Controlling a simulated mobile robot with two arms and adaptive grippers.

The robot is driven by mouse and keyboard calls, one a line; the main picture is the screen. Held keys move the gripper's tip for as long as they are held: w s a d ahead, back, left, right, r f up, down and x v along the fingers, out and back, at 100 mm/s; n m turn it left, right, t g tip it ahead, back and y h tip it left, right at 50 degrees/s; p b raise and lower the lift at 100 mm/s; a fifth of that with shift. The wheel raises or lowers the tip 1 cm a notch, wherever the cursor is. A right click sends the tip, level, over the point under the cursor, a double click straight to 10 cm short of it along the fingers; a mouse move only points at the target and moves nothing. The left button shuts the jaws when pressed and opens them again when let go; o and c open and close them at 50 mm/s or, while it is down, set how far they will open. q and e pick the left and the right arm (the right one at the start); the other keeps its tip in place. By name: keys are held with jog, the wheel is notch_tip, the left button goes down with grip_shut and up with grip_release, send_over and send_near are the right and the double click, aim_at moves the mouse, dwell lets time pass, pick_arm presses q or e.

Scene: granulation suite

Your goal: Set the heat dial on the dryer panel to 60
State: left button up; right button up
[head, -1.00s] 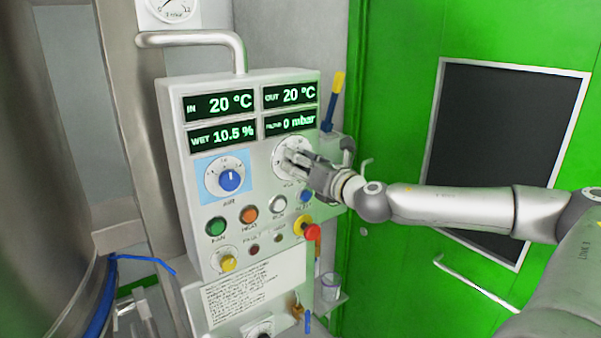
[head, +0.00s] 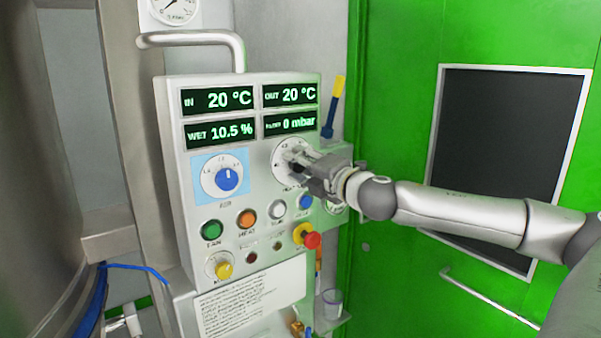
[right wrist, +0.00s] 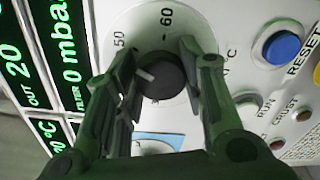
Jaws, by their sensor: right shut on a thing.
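The heat dial (head: 285,150) is a white scale plate with a dark knob on the right half of the dryer panel (head: 180,165). In the right wrist view the dark knob (right wrist: 163,82) carries a white pointer line aimed to the left and slightly up, short of the 60 mark at the top and near the 50 side. My right gripper (head: 298,163) is at the dial and partly hides it in the head view. In the right wrist view its fingers (right wrist: 158,65) are on either side of the knob, shut on it. My left gripper is not in view.
A blue air knob (head: 228,180) sits left of the dial. Push buttons and a red emergency stop (head: 312,240) lie below it, close under my gripper. The displays (head: 218,100) read 20 °C in and out. A green door (head: 400,100) stands to the right.

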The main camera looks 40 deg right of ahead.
jog(key=m+b, duration=0.6)
jog(key=m, duration=0.6)
jog(key=shift+f+m, duration=0.15)
jog(key=shift+m, duration=0.15)
dwell(0.4)
jog(key=o, duration=1)
jog(key=shift+d, duration=0.1)
jog(key=shift+o, duration=0.2)
jog(key=shift+s, duration=0.15)
